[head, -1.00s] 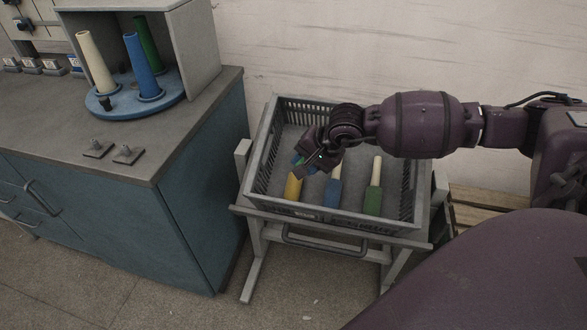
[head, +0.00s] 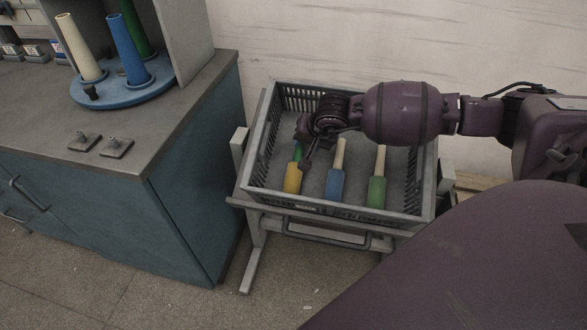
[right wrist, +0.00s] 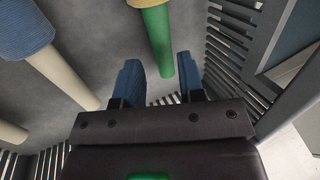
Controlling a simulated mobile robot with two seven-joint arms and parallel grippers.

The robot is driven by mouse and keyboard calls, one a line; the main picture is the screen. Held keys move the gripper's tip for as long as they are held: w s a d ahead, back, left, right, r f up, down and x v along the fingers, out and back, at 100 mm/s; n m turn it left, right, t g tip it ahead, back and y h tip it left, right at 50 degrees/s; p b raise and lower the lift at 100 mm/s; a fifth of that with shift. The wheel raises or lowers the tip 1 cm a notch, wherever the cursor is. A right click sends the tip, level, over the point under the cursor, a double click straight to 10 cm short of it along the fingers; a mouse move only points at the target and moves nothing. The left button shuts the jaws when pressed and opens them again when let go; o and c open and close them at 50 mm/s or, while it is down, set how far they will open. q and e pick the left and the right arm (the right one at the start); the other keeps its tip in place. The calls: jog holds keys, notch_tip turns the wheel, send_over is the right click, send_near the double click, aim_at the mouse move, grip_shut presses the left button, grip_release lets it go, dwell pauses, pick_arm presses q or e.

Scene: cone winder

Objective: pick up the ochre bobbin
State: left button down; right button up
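The ochre bobbin (head: 292,179) lies in the grey crate (head: 330,210), leftmost of three bobbins. Its bare green tube (right wrist: 156,38) runs towards my right gripper in the right wrist view, with a bit of ochre winding (right wrist: 137,4) at the top edge. My right gripper (head: 302,152) is over the tube end of this bobbin. My left gripper is not in view.
A blue bobbin (head: 335,185) and a green bobbin (head: 377,190), both with cream tubes, lie to the right in the crate. The slatted crate walls stand close around. A teal cabinet (head: 195,180) with a blue peg disc (head: 110,97) is at left.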

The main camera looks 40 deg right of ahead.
aim_at(301, 148)
jog(key=x, duration=0.4)
jog(key=shift+a+f+b, duration=0.1)
jog(key=shift+a+b, duration=0.05)
jog(key=shift+b, duration=0.25)
grip_shut()
